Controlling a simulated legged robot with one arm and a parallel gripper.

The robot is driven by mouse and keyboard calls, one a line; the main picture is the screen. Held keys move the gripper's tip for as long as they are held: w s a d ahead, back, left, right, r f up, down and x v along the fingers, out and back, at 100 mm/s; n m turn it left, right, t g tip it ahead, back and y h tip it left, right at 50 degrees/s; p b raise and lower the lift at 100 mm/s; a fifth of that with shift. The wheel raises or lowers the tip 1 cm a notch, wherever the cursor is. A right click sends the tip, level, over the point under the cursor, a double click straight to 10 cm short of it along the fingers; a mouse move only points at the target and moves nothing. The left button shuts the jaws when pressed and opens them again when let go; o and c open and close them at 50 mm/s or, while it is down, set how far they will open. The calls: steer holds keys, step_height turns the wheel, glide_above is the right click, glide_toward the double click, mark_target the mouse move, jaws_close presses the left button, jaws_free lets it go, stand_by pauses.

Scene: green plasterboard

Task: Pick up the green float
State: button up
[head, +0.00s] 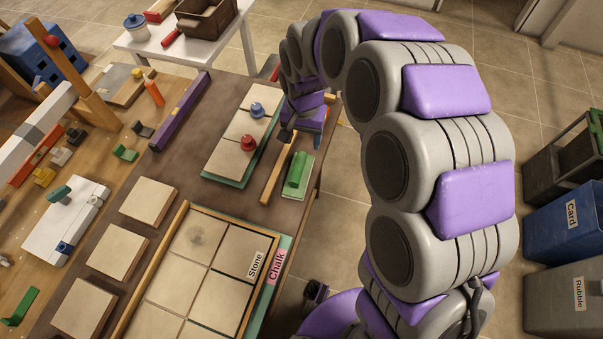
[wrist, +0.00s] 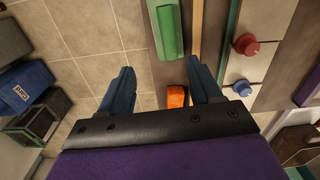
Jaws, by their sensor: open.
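The green float (head: 297,175) lies near the right edge of the brown table, its green grip on top of a pale green base. In the wrist view the float's green grip (wrist: 168,28) is at the top, ahead of my fingertips and between their lines. My gripper (wrist: 160,64) is open, with two blue fingers apart and nothing held. In the head view my gripper (head: 303,120) hangs at the table's right edge, beyond the float and apart from it.
A wooden strip (head: 277,172) lies close along the float's left side. Tiles with a red knob (head: 248,143) and a blue knob (head: 257,110) lie further left. An orange object (wrist: 176,96) shows between my fingers. Bins, including a blue one (head: 568,222), stand right.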

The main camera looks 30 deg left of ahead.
mark_target(294, 165)
steer(key=f, duration=0.4)
steer(key=a+f+b, duration=0.1)
steer(key=f, duration=0.7)
steer(key=shift+a+b, duration=0.15)
steer(key=shift+b, duration=0.2)
steer(key=f, duration=0.1)
steer(key=a+f, duration=0.1)
steer(key=f, duration=0.1)
steer(key=shift+w+a+f, duration=0.15)
steer(key=shift+a+f, duration=0.05)
steer(key=shift+a, duration=0.2)
steer(key=shift+w+d+f+b, duration=0.1)
steer(key=shift+d+f+b, duration=0.15)
steer(key=shift+f, duration=0.3)
steer(key=shift+w+d+f+b, duration=0.15)
steer(key=shift+f+b, duration=0.1)
steer(key=shift+f, duration=0.3)
steer(key=shift+s+d+f, duration=0.1)
steer(key=shift+d+f, duration=0.2)
steer(key=shift+d, duration=0.2)
steer(key=shift+a+f, duration=0.15)
steer(key=shift+a, duration=0.5)
steer(key=c, duration=0.4)
steer(key=shift+d, duration=0.4)
steer(key=c, duration=0.6)
steer(key=shift+c, duration=0.7)
